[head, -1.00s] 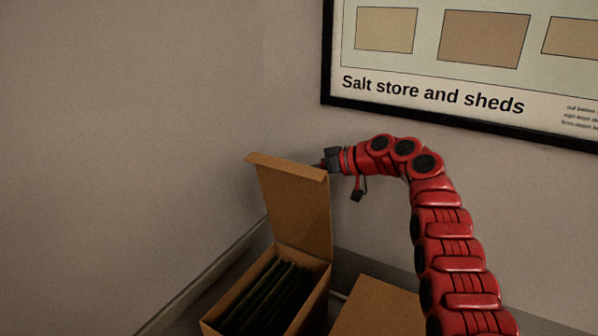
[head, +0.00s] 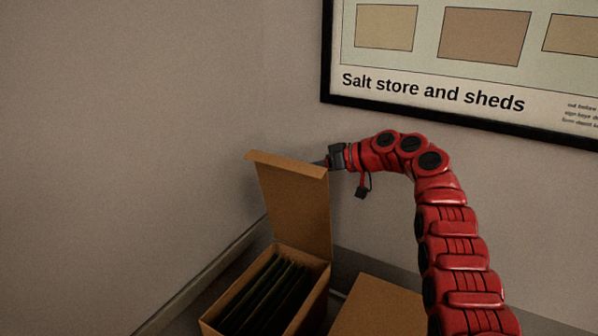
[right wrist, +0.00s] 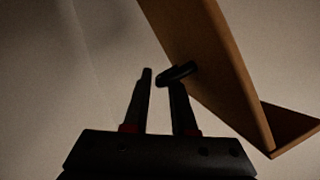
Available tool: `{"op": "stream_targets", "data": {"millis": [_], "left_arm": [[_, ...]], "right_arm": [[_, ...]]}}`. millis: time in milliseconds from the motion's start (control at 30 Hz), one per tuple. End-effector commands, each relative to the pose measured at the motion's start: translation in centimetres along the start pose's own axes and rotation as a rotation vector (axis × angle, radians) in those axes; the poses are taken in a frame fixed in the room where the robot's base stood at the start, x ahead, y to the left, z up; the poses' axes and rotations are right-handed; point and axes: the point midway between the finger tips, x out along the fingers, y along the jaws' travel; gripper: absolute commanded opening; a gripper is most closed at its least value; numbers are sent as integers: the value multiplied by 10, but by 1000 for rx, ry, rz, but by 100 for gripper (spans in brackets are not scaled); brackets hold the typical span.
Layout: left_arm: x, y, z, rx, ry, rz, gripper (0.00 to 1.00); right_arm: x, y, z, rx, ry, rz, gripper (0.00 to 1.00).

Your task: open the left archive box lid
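The left archive box (head: 318,293) is brown cardboard with its lid (head: 295,210) standing up, roughly upright, at the back of the box. Its front flap edge points toward the upper left. My right gripper (head: 322,163) is at the lid's upper right edge, its fingertips partly hidden behind the lid. My left gripper is not in view.
Dark folders (head: 262,297) stand inside the open box. A second brown box (head: 380,308), its top closed, is to the right, below my right arm. Walls stand close behind and to the left. A framed poster (head: 455,85) hangs above right.

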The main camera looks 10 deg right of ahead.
Motion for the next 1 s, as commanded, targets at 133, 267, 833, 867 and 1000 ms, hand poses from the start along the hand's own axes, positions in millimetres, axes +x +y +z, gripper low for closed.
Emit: {"op": "stream_targets", "data": {"millis": [133, 267, 833, 867, 1000], "left_arm": [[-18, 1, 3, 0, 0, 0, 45], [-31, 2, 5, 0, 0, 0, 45], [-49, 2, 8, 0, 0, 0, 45], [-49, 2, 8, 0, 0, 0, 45], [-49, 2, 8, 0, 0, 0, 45]], "right_arm": [[-31, 3, 4, -4, 4, 6, 25], [-66, 4, 4, -2, 3, 6, 25], [-160, 1, 1, 1, -1, 1, 25], [-160, 1, 1, 0, -1, 1, 25], [-160, 0, 1, 0, -2, 1, 25]]}}
